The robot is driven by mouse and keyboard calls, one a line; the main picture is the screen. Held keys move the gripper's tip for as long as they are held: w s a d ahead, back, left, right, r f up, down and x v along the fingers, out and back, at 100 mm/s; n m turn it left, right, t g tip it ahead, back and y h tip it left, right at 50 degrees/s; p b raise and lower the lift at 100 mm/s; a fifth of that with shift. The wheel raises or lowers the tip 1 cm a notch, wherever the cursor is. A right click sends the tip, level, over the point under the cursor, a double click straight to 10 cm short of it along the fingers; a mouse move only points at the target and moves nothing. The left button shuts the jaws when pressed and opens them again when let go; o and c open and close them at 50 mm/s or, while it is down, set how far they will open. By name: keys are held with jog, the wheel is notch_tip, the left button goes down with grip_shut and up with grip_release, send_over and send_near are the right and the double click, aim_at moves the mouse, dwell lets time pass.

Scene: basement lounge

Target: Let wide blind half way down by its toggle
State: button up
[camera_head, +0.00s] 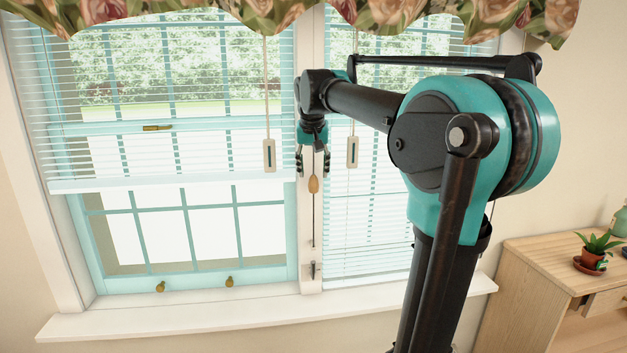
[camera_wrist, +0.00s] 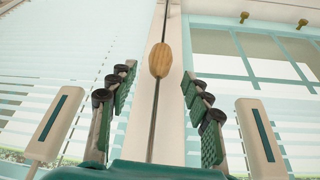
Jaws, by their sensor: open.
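The wide blind (camera_head: 130,186) hangs at the left window. Its bottom rail is well above the sill, with bare glass below. Its toggle, a pale tag with a dark slot (camera_head: 268,155), hangs on a cord left of my gripper (camera_head: 313,172). What looks like this toggle (camera_wrist: 258,132) is at the right in the wrist view. My gripper is open and points down in front of the post between the windows. A wooden cord knob (camera_head: 313,184) hangs just below the fingers; in the wrist view, the knob (camera_wrist: 160,60) appears between the fingertips, with no visible contact.
A similar tag (camera_head: 352,152) hangs right of my gripper before the narrower, lowered blind (camera_head: 365,262). The knob's cord runs down to a cleat (camera_head: 313,268) on the post. A sill (camera_head: 180,318) juts out below. A wooden cabinet (camera_head: 525,275) with a potted plant (camera_head: 594,252) stands right.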

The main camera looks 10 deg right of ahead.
jog(key=v, duration=0.7)
jog(key=shift+f, duration=0.15)
